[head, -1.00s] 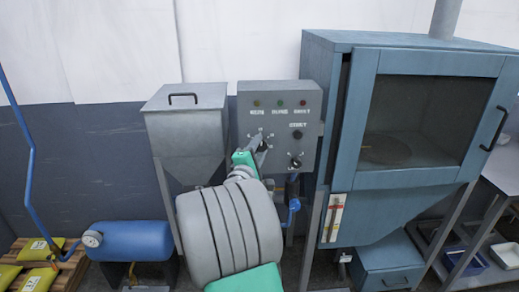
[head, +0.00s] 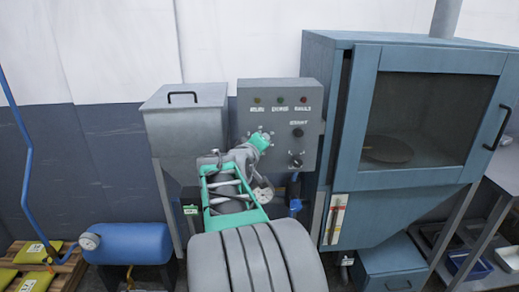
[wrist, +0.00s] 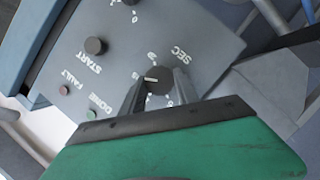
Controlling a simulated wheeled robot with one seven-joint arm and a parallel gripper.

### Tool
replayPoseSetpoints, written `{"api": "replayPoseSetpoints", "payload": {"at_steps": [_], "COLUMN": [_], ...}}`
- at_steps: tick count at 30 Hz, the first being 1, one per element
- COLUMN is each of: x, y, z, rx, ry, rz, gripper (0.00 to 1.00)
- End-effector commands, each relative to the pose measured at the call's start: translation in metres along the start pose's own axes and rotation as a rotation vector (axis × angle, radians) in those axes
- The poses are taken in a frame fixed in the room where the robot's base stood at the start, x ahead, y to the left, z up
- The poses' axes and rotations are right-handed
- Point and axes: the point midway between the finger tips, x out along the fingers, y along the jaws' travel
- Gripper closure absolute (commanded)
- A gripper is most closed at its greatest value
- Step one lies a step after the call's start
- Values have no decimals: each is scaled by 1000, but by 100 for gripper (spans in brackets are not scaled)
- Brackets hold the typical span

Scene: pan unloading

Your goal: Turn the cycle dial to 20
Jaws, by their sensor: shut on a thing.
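The cycle dial (wrist: 157,80) is a dark round knob with a white pointer line, on the grey control panel (head: 245,105) near the letters SEC. In the wrist view my gripper (wrist: 157,90) has one finger on each side of the knob and is shut on it. The pointer line points left in that view, towards a mark that looks like 15. Another number, probably 20, shows just above the knob. In the head view my green gripper (head: 261,141) is against the panel and covers most of the dial.
A black START button (head: 298,132) and a second dial (head: 296,160) sit to the right on the panel. Indicator lamps (head: 281,99) line its top. A grey hopper (head: 185,125) stands to the left. A blue cabinet with a glass door (head: 415,110) stands close on the right.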

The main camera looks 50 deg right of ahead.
Motion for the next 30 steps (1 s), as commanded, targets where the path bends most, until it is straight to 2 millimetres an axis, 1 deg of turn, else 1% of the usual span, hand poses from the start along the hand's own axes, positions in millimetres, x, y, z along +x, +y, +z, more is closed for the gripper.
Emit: {"api": "replayPoseSetpoints", "payload": {"at_steps": [1,21,30], "x": [1,2,2], "y": [-1,2,3], "z": [3,6,6], "rx": [42,625,837], "ry": [0,-2,-3], "rz": [-14,-257,-346], "gripper": [100,100,100]}}
